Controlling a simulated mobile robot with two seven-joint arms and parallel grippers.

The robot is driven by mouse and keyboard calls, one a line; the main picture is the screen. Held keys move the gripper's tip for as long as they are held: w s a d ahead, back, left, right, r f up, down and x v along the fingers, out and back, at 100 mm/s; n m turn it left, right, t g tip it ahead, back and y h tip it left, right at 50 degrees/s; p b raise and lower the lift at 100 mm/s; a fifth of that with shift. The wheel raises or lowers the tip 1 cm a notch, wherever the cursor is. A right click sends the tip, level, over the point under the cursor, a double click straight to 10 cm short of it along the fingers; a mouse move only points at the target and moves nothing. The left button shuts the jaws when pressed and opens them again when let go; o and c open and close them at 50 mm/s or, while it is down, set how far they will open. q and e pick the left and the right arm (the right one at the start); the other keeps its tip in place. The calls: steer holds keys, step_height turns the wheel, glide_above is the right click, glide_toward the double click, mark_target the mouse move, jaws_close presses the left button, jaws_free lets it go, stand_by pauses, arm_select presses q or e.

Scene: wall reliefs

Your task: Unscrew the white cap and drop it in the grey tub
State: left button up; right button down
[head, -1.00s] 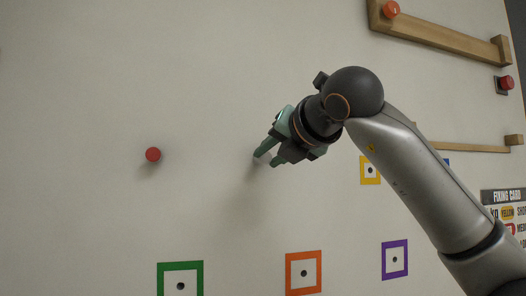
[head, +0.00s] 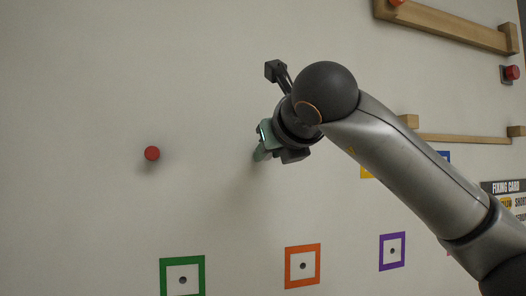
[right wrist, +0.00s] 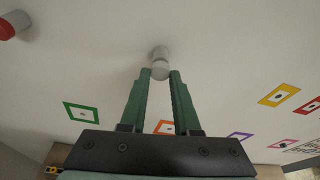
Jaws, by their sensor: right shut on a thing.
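The white cap (right wrist: 160,72) shows in the right wrist view between the fingertips of my right gripper (right wrist: 161,77). It is at the outer end of a short grey stub (right wrist: 159,52) standing out from the pale wall; I cannot tell how far it is threaded on. My right gripper is shut on the cap. In the head view my right gripper (head: 259,155) is close to the wall and its fingers hide the cap. The grey tub and my left gripper are in neither view.
A red cap (head: 152,153) stands out from the wall to the left. Green (head: 182,262), orange (head: 302,250) and purple (head: 392,237) square frames lie below. Wooden ledges (head: 450,28) project at the upper right. The wall between the red cap and my gripper is clear.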

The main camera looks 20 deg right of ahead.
steer(key=shift+f, duration=0.25)
steer(key=c, duration=0.9)
jaws_free()
steer(key=shift+r, duration=0.15)
